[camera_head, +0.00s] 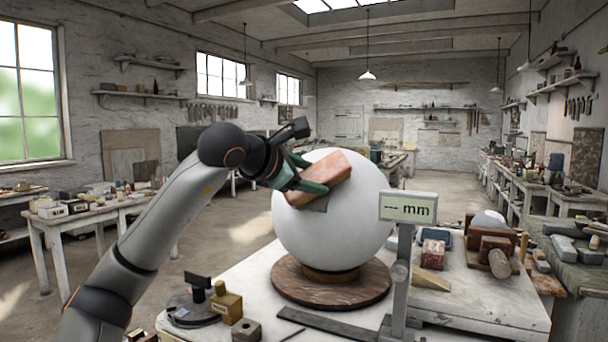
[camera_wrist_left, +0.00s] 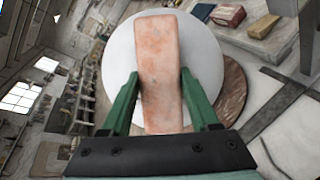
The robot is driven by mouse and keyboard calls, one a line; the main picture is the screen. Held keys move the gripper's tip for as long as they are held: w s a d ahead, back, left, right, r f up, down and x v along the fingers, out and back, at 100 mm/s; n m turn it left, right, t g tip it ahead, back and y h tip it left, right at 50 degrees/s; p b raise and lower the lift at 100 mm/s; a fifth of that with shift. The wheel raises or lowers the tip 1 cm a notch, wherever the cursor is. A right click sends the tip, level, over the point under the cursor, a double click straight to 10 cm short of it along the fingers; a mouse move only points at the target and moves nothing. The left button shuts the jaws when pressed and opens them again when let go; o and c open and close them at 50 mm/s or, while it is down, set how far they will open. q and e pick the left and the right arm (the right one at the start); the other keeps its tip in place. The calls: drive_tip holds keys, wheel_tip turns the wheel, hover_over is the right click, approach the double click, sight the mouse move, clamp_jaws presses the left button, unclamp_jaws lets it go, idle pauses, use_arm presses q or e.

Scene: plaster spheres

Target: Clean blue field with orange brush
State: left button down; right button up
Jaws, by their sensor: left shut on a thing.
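A large white plaster sphere (camera_head: 345,220) stands on a round brown wooden base (camera_head: 330,292) on the white table. My left gripper (camera_head: 312,186) reaches in from the left, its green fingers shut on an orange-brown block (camera_head: 328,170), which I take as the brush. The block lies tilted against or just in front of the sphere's upper left; I cannot tell whether it touches. In the left wrist view the block (camera_wrist_left: 158,60) sits between both fingers, with the sphere (camera_wrist_left: 205,60) behind it. I see no blue patch on the visible sphere surface; the block hides part of it.
A gauge reading "-- mm" (camera_head: 408,207) stands on a grey post close right of the sphere. A reddish block (camera_head: 433,254), a wooden wedge (camera_head: 431,281) and a wooden cradle (camera_head: 492,248) lie farther right. A yellowish block (camera_head: 226,306) and a dark round stand (camera_head: 192,309) are front left.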

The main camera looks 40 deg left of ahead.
use_arm(q)
drive_tip(key=shift+w+d+r+p, duration=0.4)
drive_tip(key=shift+r+p, duration=0.1)
drive_tip(key=shift+p, duration=0.1)
drive_tip(key=shift+w+d+r, duration=0.1)
drive_tip(key=shift+w+d, duration=0.1)
drive_tip(key=shift+w, duration=0.1)
drive_tip(key=shift+s+a+f+b, duration=0.55)
drive_tip(key=shift+f, duration=0.1)
drive_tip(key=shift+s+a, duration=0.15)
drive_tip(key=shift+s, duration=0.1)
drive_tip(key=shift+s+a+f+b, duration=0.4)
drive_tip(key=shift+f+b, duration=0.1)
drive_tip(key=shift+b, duration=0.15)
drive_tip(key=shift+s+a, duration=0.2)
drive_tip(key=shift+s, duration=0.1)
drive_tip(key=shift+w+d+r+p, duration=0.55)
drive_tip(key=shift+w+r+p, duration=0.05)
drive_tip(key=shift+p, duration=0.25)
drive_tip(key=shift+w+d+r+p, duration=0.25)
drive_tip(key=shift+w+d+p, duration=0.05)
drive_tip(key=shift+w+d, duration=0.15)
drive_tip(key=shift+w+d+r+p, duration=0.25)
drive_tip(key=shift+w+d, duration=0.05)
drive_tip(key=shift+w, duration=0.15)
